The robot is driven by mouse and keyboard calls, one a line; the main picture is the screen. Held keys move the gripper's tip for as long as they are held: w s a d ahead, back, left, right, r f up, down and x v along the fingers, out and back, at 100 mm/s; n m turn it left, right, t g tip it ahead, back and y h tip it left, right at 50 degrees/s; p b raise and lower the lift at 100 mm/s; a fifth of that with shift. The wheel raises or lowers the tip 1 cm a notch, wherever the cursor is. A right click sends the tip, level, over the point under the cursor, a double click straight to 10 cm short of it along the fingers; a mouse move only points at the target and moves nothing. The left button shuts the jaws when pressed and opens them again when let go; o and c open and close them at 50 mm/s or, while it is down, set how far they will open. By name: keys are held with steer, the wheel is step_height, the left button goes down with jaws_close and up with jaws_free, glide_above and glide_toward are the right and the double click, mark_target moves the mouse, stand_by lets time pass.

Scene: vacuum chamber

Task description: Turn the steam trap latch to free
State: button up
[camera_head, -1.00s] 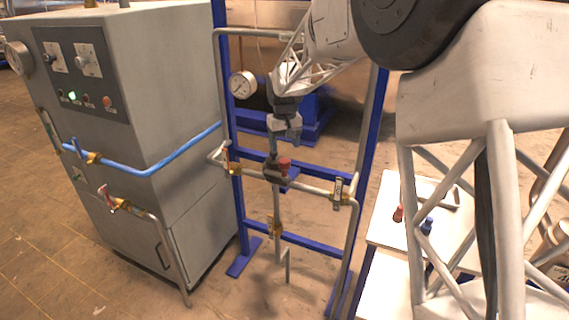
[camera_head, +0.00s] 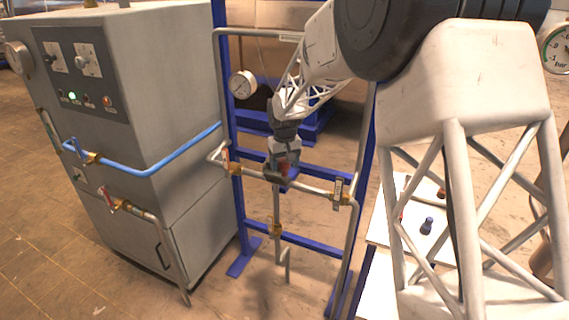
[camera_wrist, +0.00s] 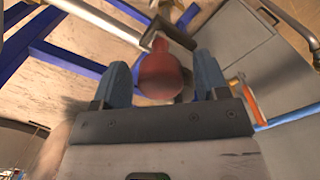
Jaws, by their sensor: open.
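A red knob (camera_wrist: 160,74) on a dark block (camera_wrist: 168,25) shows large in the wrist view, between my two blue fingers. In the head view the dark block (camera_head: 272,176) sits on the horizontal pipe of the blue-framed rack; I take it and its knob to be the steam trap and latch. The knob (camera_head: 284,167) is partly hidden there by my gripper (camera_head: 284,158). My gripper (camera_wrist: 162,66) is open around the knob, with a finger on each side. Slim gaps show beside the knob, though contact cannot be ruled out.
A pressure gauge (camera_head: 243,84) is at the upper left. A grey cabinet (camera_head: 160,110) with a blue pipe (camera_head: 150,170) stands left. A white table (camera_head: 385,225) is right.

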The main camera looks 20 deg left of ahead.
jaws_close()
stand_by(0.3)
steer(key=shift+n, duration=0.5)
steer(key=n, duration=0.3)
steer(key=shift+n, duration=0.3)
steer(key=n, duration=1.3)
steer(key=shift+n, duration=0.3)
